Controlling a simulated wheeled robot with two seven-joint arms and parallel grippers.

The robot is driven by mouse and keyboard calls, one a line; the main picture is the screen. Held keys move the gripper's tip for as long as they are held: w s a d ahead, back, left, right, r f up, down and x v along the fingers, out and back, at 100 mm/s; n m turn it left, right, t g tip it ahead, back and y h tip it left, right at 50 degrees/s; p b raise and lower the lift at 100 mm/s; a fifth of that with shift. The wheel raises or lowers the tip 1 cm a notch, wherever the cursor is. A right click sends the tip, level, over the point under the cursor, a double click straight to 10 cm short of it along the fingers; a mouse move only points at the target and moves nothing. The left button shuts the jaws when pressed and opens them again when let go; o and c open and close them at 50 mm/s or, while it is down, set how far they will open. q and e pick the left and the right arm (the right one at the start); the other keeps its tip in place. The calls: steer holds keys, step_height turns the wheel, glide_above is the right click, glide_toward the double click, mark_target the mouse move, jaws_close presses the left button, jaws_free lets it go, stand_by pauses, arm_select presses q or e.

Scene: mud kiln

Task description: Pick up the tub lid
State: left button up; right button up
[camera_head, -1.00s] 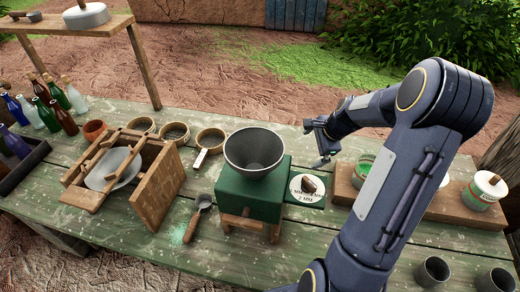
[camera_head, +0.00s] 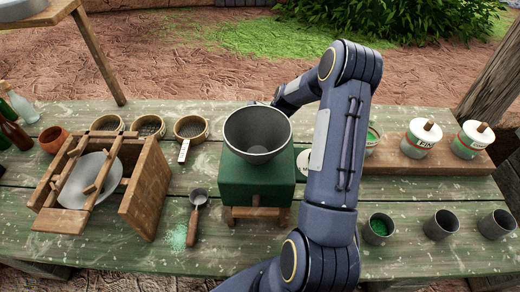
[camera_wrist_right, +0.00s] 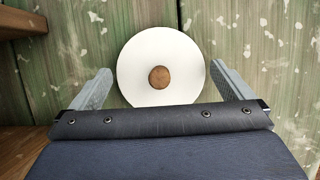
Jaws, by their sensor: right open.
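The tub lid (camera_wrist_right: 150,52) is a white disc with a brown wooden knob, lying flat on the green table in the right wrist view. In the head view only a sliver of the lid (camera_head: 303,164) shows beside the green box; my right arm hides the rest. My right gripper (camera_wrist_right: 161,76) is open, with one finger on each side of the lid's near part and nothing held. I cannot tell its exact height above the lid. In the head view this gripper is hidden behind my arm. My left gripper is out of view.
The green box with a grey bowl (camera_head: 258,132) stands just left of the lid. A wooden rack (camera_head: 475,161) on the right holds an open tub (camera_head: 370,143) and two lidded tubs (camera_head: 420,138). Several dark cups (camera_head: 440,225) stand in front of it.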

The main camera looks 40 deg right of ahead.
steer(key=shift+w+a+f, duration=0.15)
steer(key=shift+f, duration=0.45)
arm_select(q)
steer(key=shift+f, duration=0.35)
arm_select(e)
steer(key=shift+r, duration=0.1)
steer(key=c, duration=0.6)
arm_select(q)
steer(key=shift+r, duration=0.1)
arm_select(e)
steer(key=shift+r, duration=0.1)
step_height(320, 180, up, 10)
steer(key=p, duration=0.7)
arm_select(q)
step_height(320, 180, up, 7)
arm_select(e)
steer(key=shift+a, duration=0.1)
